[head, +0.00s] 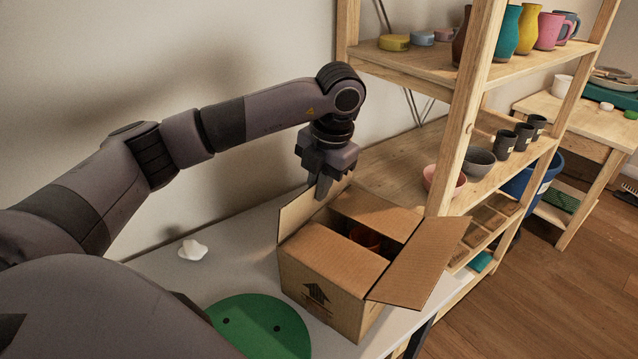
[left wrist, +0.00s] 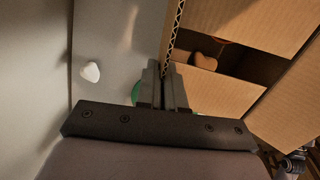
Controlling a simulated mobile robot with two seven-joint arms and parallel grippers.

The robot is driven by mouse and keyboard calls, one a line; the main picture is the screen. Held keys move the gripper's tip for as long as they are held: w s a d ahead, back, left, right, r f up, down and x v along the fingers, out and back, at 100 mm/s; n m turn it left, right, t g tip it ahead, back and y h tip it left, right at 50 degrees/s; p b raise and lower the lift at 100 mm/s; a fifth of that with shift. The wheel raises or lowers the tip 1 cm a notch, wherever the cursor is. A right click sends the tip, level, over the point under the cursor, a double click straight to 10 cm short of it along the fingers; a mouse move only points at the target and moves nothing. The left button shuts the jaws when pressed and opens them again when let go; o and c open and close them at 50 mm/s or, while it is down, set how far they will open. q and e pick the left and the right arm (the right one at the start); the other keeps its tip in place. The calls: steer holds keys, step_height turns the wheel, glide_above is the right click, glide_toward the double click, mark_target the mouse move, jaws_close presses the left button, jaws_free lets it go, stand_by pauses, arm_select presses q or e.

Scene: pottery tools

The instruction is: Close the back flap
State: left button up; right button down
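An open cardboard box (head: 318,285) stands on the light table. Its back flap (head: 296,213) stands upright on the side towards the wall, and its corrugated top edge shows in the left wrist view (left wrist: 174,32). My left gripper (head: 320,188) points down at this flap. In the left wrist view its fingers (left wrist: 164,88) are close together, with the flap's edge running in between them. The fingertips partly hide the flap.
Two other flaps (head: 375,212) (head: 345,262) lie folded inward, and the right flap (head: 425,262) sticks outward near the wooden shelf (head: 462,125). A brownish item (head: 364,237) shows inside the box. A green disc (head: 258,322) and a small white object (head: 193,250) lie on the table.

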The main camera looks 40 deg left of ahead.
arm_select(q)
steer(key=o, duration=0.3)
step_height(320, 180, up, 7)
steer(key=d, duration=0.1)
steer(key=shift+d, duration=0.2)
stand_by(0.3)
